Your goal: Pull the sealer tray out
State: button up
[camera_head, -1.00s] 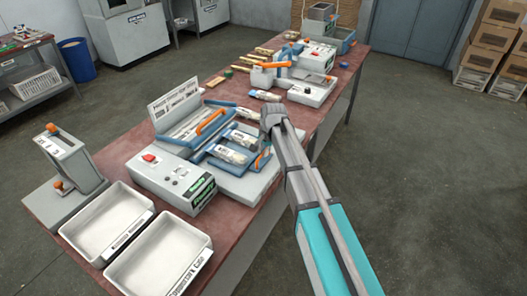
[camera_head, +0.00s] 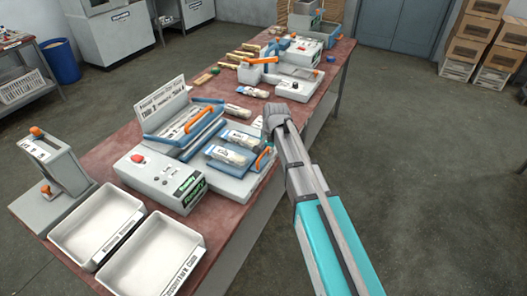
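The sealer (camera_head: 158,178) is a grey machine with a red button and green labels, on the near half of the table. Its blue-framed lid with an orange bar (camera_head: 196,122) stands raised at the back. The blue sealer tray (camera_head: 216,152) lies to the right of the lid, clear of it, with two labelled clear packs (camera_head: 229,155) on it. An orange handle (camera_head: 263,158) is at the tray's right edge. My gripper (camera_head: 272,132) is at this handle, above and beside it. Its fingers are hidden by my own wrist, so I cannot see whether they hold the handle.
Two white bins (camera_head: 98,222) and a grey orange-knobbed device (camera_head: 52,168) stand at the near left. Another clear pack (camera_head: 238,111) lies behind the sealer. A second machine (camera_head: 296,72) is farther back. The floor right of the table is clear.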

aim_at(253, 157)
jog(key=shift+o, duration=0.3)
jog(key=shift+w+a, duration=0.15)
jog(key=shift+a, duration=0.15)
jog(key=shift+w+a, duration=0.4)
jog(key=shift+a, duration=0.45)
jog(key=a, duration=0.1)
jog(key=w+a, duration=0.1)
jog(key=a, duration=0.1)
jog(key=shift+w, duration=0.15)
jog(key=shift+d+r+p, duration=0.15)
jog(key=shift+r+p, duration=0.5)
notch_tip(253, 157, up, 13)
jog(key=s+d+p, duration=0.1)
jog(key=d+p, duration=0.2)
jog(key=p, duration=1)
jog(key=s+d+f+n+h+b, duration=0.1)
jog(key=s+d+f+n+b, duration=0.1)
jog(key=s+d, duration=0.7)
jog(key=s+d+f+n+b, duration=0.2)
jog(key=s+d, duration=0.8)
jog(key=d, duration=0.4)
jog(key=shift+d+f+g+h, duration=0.25)
jog(key=shift+d+g+h, duration=0.05)
jog(key=shift+d+h, duration=0.1)
